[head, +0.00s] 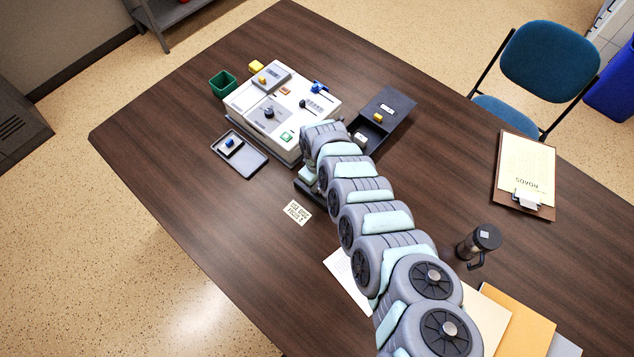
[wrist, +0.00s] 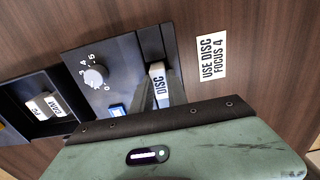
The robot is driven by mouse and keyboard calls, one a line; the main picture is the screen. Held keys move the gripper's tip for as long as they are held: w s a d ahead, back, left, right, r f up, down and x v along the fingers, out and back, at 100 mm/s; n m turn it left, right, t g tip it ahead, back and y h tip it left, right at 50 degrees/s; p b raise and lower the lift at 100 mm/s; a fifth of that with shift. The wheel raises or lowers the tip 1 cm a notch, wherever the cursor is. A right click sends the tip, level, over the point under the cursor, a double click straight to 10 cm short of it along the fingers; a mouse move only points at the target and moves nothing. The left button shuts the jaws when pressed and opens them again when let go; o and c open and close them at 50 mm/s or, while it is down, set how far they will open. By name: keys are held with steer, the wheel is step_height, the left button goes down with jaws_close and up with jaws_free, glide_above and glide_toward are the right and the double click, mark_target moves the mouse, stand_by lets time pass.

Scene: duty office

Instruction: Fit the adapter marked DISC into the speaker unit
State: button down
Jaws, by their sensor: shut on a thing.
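In the wrist view the white adapter marked DISC (wrist: 157,88) is between the dark fingers of my gripper (wrist: 168,90), which is shut on it. The adapter is over the recessed right end of the dark speaker unit (wrist: 105,60); I cannot tell how deep it sits. The unit has a white dial (wrist: 95,76) numbered 0 to 5 and a small blue patch (wrist: 118,110). My gripper body hides the unit's lower part. In the head view the unit (head: 310,194) shows only as a dark edge, and my arm covers the adapter.
A card reading "USE DISC FOCUS 4" (wrist: 212,56) lies beside the unit. A dark tray (head: 396,100) holds a yellow piece and a white one. A white console (head: 245,103), a small grey tray (head: 252,165) and a green bin (head: 222,84) stand nearby. A dark mug (head: 478,243) is at right.

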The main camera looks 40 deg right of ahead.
steer(key=c, duration=0.8)
jaws_free()
step_height(320, 180, up, 8)
steer(key=p, duration=0.8)
steer(key=shift+r+p, duration=0.1)
steer(key=shift+p, duration=0.2)
